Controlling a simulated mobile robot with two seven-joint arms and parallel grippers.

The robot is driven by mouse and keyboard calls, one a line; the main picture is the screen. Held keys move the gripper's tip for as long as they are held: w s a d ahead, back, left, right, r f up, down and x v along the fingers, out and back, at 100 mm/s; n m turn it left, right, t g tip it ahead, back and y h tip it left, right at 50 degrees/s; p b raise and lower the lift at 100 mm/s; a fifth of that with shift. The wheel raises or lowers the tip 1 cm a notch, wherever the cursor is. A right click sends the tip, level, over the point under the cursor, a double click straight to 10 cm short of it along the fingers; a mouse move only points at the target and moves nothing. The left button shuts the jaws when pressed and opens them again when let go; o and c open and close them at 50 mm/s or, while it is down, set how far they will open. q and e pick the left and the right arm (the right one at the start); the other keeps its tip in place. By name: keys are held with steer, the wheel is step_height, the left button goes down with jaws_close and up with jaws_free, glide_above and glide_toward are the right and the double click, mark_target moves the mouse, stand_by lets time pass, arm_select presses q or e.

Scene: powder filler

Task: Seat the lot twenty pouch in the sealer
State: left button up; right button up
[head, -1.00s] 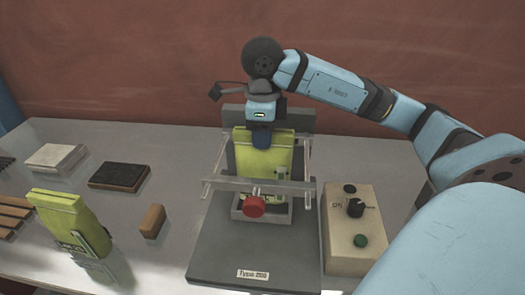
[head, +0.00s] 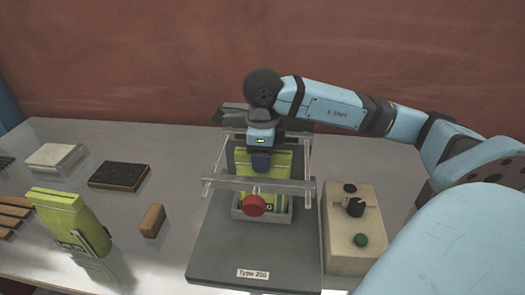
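I cannot read the lot marking on either pouch. My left gripper is not in view.
A beige control box (head: 346,258) with a black dial and green button stands right of the sealer. A brown block (head: 152,220), a dark pad (head: 119,176), a pale block (head: 56,158) and wooden slats (head: 14,213) lie at the left.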

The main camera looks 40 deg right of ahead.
step_height(320, 180, up, 12)
steer(key=shift+r+p, duration=0.2)
steer(key=shift+p, duration=0.25)
stand_by(0.9)
